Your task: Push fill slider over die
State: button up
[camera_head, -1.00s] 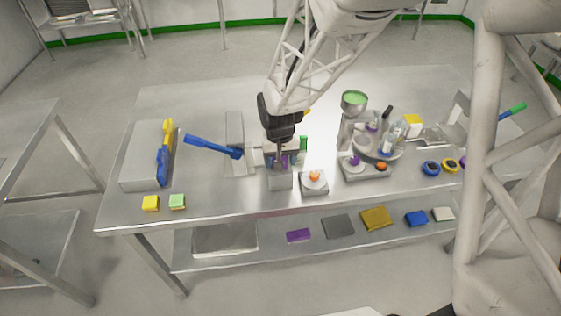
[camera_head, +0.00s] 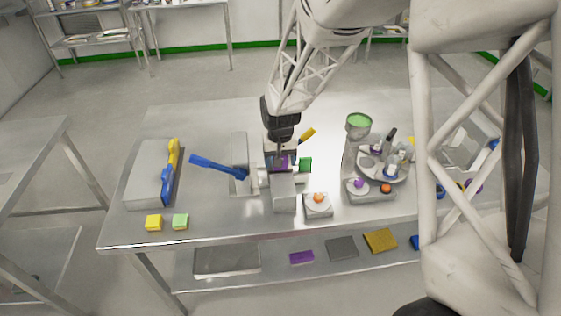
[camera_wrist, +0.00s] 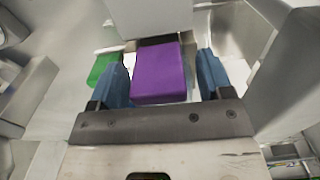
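A purple block (camera_wrist: 163,72), which may be the fill slider's handle, stands between my gripper's blue fingers in the wrist view. It also shows below my gripper in the head view (camera_head: 281,162). My gripper (camera_wrist: 164,75) is open around the block, with a small gap on each side, wider on the right. In the head view my gripper (camera_head: 281,158) points down behind a grey block-shaped fixture (camera_head: 284,192) near the middle of the table. I cannot make out the die.
Left of the fixture are a grey unit with a blue lever (camera_head: 215,166) and a grey box (camera_head: 148,175). A green block (camera_head: 305,165) is close to my gripper's right. An orange-button box (camera_head: 318,205) and green-topped hopper (camera_head: 359,123) stand further right. The front-left table has yellow (camera_head: 154,222) and green cubes.

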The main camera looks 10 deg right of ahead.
dwell(0.3)
jog(key=shift+r, duration=3.9)
jog(key=shift+s+d+r, duration=0.15)
jog(key=shift+s+r, duration=0.2)
jog(key=s+d+r+t, duration=0.1)
jog(key=s+d+r, duration=0.2)
jog(key=s, duration=0.7)
jog(key=s+d+r, duration=0.3)
jog(key=s+r, duration=0.3)
jog(key=s, duration=0.4)
jog(key=s+d+r+t, duration=0.1)
jog(key=s+d+r, duration=0.2)
jog(key=s, duration=0.8)
notch_tip(320, 180, up, 2)
jog(key=shift+t, duration=0.3)
